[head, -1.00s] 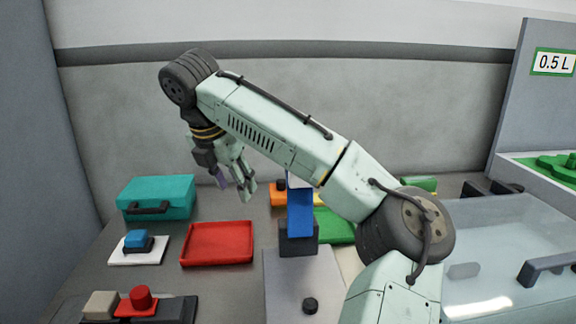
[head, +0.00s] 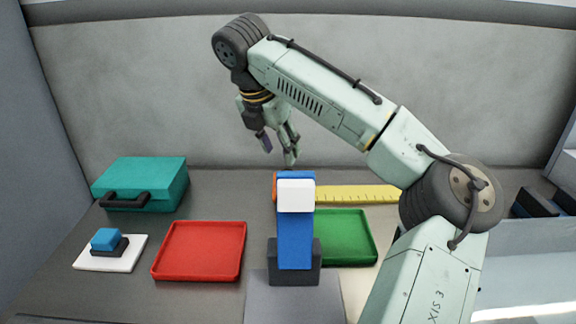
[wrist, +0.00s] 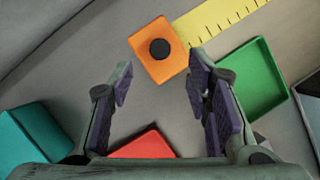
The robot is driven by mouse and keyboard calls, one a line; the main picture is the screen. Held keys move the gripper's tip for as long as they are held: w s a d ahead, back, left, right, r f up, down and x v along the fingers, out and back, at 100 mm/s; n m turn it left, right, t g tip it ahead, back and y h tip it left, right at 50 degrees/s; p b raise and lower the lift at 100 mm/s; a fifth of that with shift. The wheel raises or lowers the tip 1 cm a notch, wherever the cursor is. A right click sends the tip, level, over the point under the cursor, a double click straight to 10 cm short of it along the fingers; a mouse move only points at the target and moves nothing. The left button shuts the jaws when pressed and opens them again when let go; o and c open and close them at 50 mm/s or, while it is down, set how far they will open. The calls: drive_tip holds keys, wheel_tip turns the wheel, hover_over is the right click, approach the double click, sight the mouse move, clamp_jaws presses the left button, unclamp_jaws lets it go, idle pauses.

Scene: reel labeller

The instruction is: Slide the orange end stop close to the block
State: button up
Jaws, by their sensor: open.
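The orange end stop (wrist: 150,67), a squarish piece with a round black knob (wrist: 159,49), is in the upper middle of the wrist view, at the left end of a yellow ruler (wrist: 215,20). In the head view only an orange sliver (head: 274,188) shows behind the blue post. My gripper (wrist: 160,82) is open and empty, and its fingers point toward the end stop without touching it. In the head view my gripper (head: 278,152) hangs above the back of the bench, over the ruler's left end. I cannot make out the block along the ruler; my arm covers the ruler's right part.
A blue post (head: 295,240) with a white head (head: 296,196) stands in front of the end stop. A red tray (head: 200,250), a green tray (head: 345,235) and a teal case (head: 140,182) lie around it. A blue button on a white plate (head: 110,262) stands at left.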

drive_tip(key=x, duration=0.7)
drive_tip(key=shift+w+d+f+p, duration=0.15)
drive_tip(key=shift+w+f+p, duration=0.1)
drive_tip(key=shift+p, duration=0.15)
drive_tip(key=shift+c, duration=0.3)
clamp_jaws()
